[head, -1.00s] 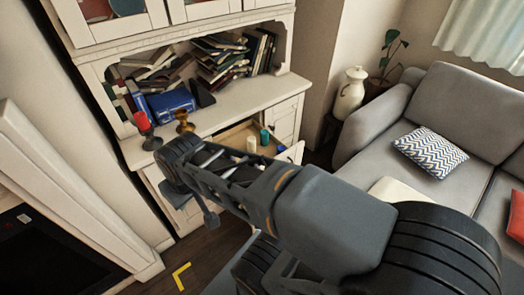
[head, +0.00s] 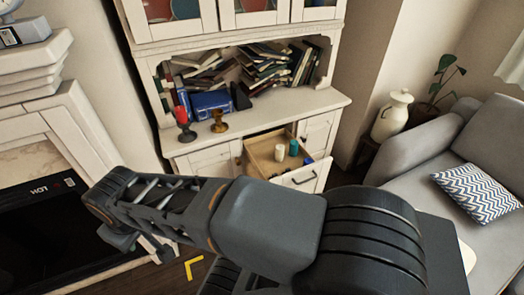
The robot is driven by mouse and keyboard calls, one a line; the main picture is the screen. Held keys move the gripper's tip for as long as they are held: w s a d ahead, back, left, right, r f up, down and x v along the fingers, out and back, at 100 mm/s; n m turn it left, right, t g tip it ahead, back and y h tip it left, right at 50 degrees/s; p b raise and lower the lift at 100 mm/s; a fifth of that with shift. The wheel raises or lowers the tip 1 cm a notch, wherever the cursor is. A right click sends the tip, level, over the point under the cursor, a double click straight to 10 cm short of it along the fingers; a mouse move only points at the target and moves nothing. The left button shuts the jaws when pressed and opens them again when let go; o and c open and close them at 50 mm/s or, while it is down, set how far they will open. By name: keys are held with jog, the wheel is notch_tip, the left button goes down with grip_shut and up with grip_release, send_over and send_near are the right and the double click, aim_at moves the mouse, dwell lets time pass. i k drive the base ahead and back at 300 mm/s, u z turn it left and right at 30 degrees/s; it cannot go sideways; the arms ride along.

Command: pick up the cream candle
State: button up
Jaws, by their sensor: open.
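The cream candle (head: 280,152) is a small pale cylinder standing upright in the open drawer (head: 262,160) of the white cabinet. A teal cylinder (head: 293,147) stands just right of it, and a small blue item (head: 307,161) lies farther right in the drawer. My gripper (head: 140,246) shows only partly, below the far end of my arm at the lower left. It is open, well left of and apart from the candle. Much of it is hidden by the arm.
The cabinet top (head: 270,115) holds a red candle on a dark holder (head: 186,125), a brass holder (head: 219,122), a blue box (head: 212,104) and several books (head: 270,65). A fireplace (head: 50,220) stands left. A grey sofa (head: 440,165) and white jug (head: 391,115) are right.

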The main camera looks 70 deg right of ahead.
aim_at(279, 148)
jog(key=i, duration=0.65)
jog(key=z, duration=2.9)
jog(key=i, duration=0.5)
jog(key=z, duration=0.1)
jog(key=k, duration=0.5)
jog(key=u, duration=3.35)
jog(key=k, duration=0.9)
jog(key=z, duration=1.15)
jog(key=i, duration=0.4)
